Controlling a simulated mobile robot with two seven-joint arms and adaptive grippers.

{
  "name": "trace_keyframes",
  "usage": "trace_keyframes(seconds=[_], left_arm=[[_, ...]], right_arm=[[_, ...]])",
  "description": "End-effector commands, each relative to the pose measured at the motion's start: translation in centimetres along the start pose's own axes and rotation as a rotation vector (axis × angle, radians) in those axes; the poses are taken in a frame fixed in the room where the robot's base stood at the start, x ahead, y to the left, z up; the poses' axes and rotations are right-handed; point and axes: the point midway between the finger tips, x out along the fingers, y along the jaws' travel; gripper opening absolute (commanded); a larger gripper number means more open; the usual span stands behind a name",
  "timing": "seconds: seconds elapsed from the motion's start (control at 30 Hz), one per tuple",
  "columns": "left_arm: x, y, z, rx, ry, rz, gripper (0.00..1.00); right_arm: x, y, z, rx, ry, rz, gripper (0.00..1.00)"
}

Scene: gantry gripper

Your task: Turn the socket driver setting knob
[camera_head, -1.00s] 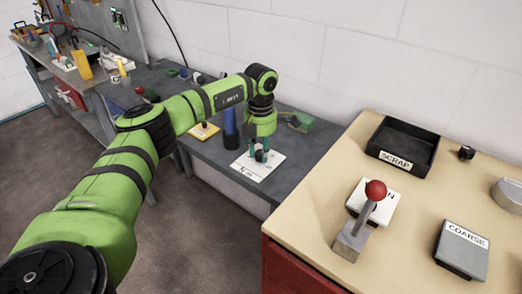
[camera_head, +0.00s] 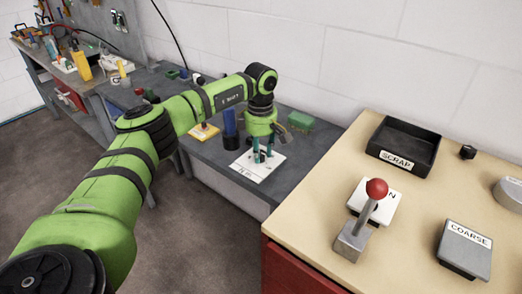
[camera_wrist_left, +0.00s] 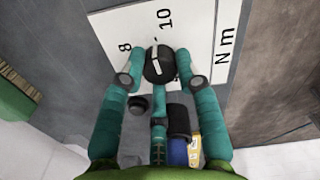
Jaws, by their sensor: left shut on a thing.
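The setting knob (camera_wrist_left: 159,66) is black and round with a white pointer line. In the left wrist view the pointer points up the picture, between the marks 8 and 10. The white dial plate (camera_wrist_left: 205,22) also carries "N m". It lies flat on the grey bench in the head view (camera_head: 248,168). My left gripper (camera_head: 262,156) reaches down onto the plate from above. In the head view the fingers largely hide the knob. My right gripper is not in view.
A blue cylinder (camera_head: 229,122) and a yellow pad (camera_head: 203,132) stand left of my left gripper; a green block (camera_head: 300,121) is to its right. The nearer tan table holds a red-ball lever (camera_head: 376,188), a SCRAP tray (camera_head: 425,143) and a COARSE block (camera_head: 463,262).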

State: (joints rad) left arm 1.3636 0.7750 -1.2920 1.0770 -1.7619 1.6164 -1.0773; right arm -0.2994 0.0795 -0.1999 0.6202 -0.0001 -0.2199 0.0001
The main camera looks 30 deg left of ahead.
Motion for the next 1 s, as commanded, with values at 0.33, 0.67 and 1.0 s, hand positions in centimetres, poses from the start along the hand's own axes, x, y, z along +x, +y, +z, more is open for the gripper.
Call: trace_keyframes(seconds=[0.33, 0.67, 1.0], left_arm=[[0.28, -0.17, -0.42, 0.101, 0.01, -0.01, 0.0], [0.21, -0.12, -0.45, 0.112, 0.01, -0.008, 0.0], [0.1, -0.03, -0.33, 0.112, 0.006, -0.004, 0.56]], right_arm=[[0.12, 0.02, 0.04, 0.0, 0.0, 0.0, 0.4], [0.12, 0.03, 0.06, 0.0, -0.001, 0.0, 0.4], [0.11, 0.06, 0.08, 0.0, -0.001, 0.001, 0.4]])
